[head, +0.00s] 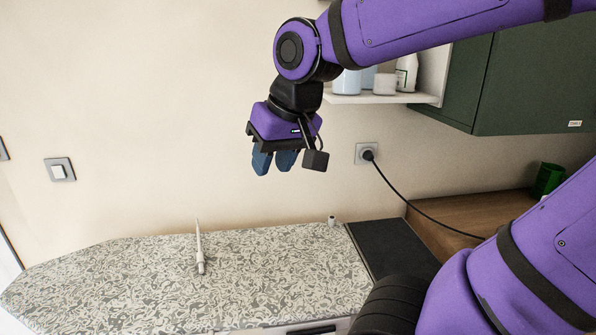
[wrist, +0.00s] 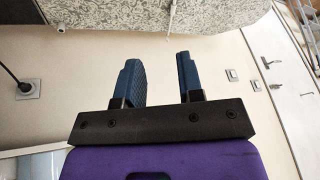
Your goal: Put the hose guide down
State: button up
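A thin whitish rod on a small base, which I take to be the hose guide (head: 200,252), stands upright on the patterned ironing board (head: 120,285) in the head view. My gripper (head: 274,164) is up in front of the wall, above and to the right of the rod and well apart from it. In the wrist view my gripper (wrist: 160,72) has its two blue fingers apart with nothing between them.
A small pale knob (head: 332,221) sits at the board's back edge, beside a dark panel (head: 392,248). A shelf (head: 385,98) with bottles and a green cabinet (head: 535,80) are at upper right. A plugged cable (head: 420,211) runs to the wooden counter.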

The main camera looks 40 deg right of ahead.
jog(key=s+n+h, duration=0.1)
jog(key=s, duration=0.5)
jog(key=shift+s+a+n+t, duration=0.2)
jog(key=shift+s+n+t, duration=0.1)
jog(key=shift+t, duration=0.1)
jog(key=shift+w, duration=0.1)
dwell(0.7)
